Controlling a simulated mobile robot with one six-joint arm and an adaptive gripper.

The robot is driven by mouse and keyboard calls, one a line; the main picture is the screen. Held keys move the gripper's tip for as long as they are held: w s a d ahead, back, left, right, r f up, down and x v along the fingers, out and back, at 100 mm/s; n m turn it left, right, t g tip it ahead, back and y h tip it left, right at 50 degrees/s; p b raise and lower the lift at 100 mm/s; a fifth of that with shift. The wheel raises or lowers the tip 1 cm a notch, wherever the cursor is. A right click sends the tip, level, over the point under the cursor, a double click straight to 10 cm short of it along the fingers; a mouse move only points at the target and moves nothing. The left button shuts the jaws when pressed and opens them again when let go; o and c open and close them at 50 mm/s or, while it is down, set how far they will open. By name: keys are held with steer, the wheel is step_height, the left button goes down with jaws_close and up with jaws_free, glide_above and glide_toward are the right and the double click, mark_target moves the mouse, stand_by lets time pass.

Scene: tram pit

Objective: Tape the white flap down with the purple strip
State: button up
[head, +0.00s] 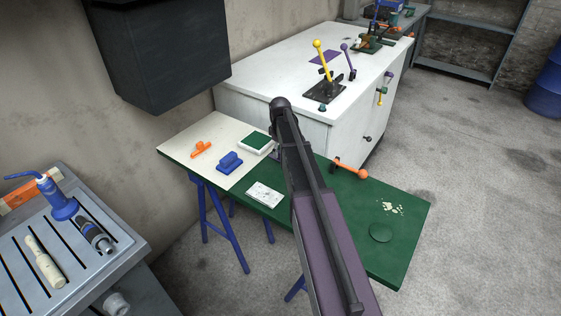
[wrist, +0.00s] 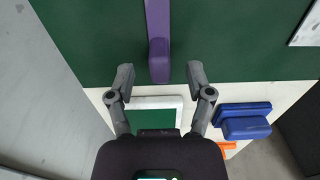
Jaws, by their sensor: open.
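My gripper (wrist: 160,74) is open in the wrist view, its two fingers apart with nothing held. A purple bar-like piece (wrist: 158,35), perhaps the purple strip, runs from the top edge over the green surface; its thicker end lies between the fingertips in the picture. I cannot tell its height or whether the fingers touch it. My arm hides that area in the head view. I cannot clearly identify the white flap. A flat white piece with grey marks (head: 265,193) lies on the green table part; a white piece also shows at the wrist view's upper right (wrist: 307,30).
The cream-and-green table (head: 405,225) holds a white-rimmed green pad (head: 257,142), a blue block (head: 230,161), an orange piece (head: 201,148), an orange-handled tool (head: 348,170) and a green disc (head: 380,232). A white cabinet (head: 260,107) with levers stands behind.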

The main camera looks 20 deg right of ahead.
steer(key=shift+f+b, duration=0.7)
steer(key=shift+f, duration=0.35)
jaws_close()
